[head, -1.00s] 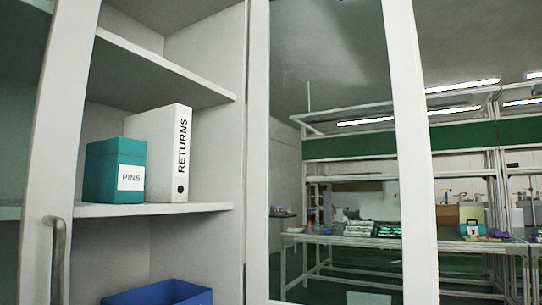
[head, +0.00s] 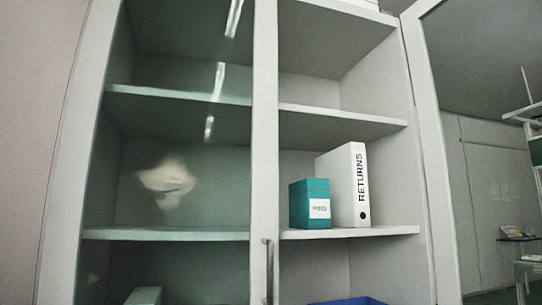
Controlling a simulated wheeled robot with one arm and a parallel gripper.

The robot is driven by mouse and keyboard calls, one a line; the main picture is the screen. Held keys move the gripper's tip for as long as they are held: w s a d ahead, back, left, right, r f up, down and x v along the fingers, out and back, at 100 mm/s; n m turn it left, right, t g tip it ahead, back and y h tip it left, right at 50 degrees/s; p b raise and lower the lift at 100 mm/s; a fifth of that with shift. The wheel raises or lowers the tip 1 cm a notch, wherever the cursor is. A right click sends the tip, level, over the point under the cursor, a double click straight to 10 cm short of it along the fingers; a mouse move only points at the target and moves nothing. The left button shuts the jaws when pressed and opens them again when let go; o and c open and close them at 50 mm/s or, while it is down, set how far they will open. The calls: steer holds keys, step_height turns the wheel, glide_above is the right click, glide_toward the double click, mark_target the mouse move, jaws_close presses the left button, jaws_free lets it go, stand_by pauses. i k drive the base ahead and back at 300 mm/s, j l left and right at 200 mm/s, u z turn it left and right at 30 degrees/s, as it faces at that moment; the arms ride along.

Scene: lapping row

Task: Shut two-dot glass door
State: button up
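A tall light-grey cabinet stands ahead in the head view. Its left glass door (head: 185,165) lies flat across the left half, with reflections on the pane and a vertical bar handle (head: 267,270) on its inner stile. The right half is uncovered. A second glass door (head: 433,150) stands swung open at the right side, and only its frame edge and part of its pane show. I see no dots on either door now, so I cannot tell which is the two-dot one. My gripper is not in view.
A teal box (head: 310,204) and a white RETURNS binder (head: 350,185) stand on the middle shelf (head: 375,232), inside the opening. A blue bin (head: 348,300) shows below. A bench (head: 530,270) stands beyond the open door.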

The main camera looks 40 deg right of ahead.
mark_target(446, 254)
steer(key=k+l+u, duration=0.15)
steer(key=u, duration=0.25)
steer(key=k+l+u, duration=0.15)
steer(key=u, duration=0.2)
steer(key=k+l+u, duration=0.1)
steer(key=u, duration=0.3)
steer(key=k+u, duration=0.35)
steer(key=k+l+u, duration=0.1)
steer(key=k, duration=0.7)
steer(key=k+l+u, duration=0.1)
steer(key=k, duration=0.65)
steer(key=z, duration=0.4)
steer(key=k+l+z, duration=0.1)
steer(key=z, duration=0.7)
steer(key=k+l+z, duration=0.1)
steer(key=z, duration=0.25)
steer(key=k+j+u, duration=0.15)
steer(key=k, duration=0.65)
